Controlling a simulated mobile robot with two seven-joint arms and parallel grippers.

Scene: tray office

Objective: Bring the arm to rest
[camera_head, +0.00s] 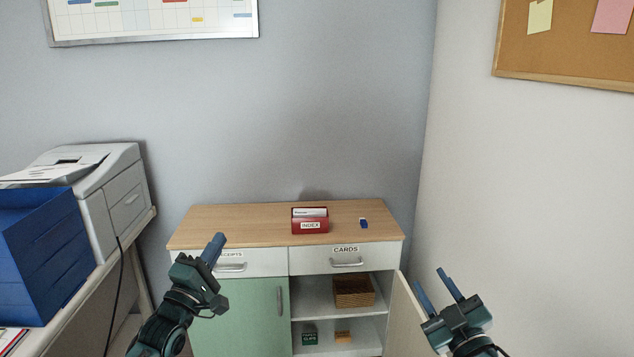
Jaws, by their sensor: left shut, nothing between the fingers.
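My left gripper (217,248) is shut and empty, raised in front of the cabinet's left drawer, marked "RECEIPTS" with its first letters hidden. My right gripper (433,281) has its two fingers apart with nothing between them, at the lower right in front of the open cabinet door (405,318). The cabinet (240,214) has a wooden top, a shut drawer marked "CARDS" (340,260) and a shut green door (240,312) at the left.
A red "INDEX" box (310,226) and a small blue-and-white item (363,223) stand on the top. A basket (353,291), a green box (310,338) and an orange item (343,337) sit on the shelves. Blue trays (45,260) and a printer (110,190) are left.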

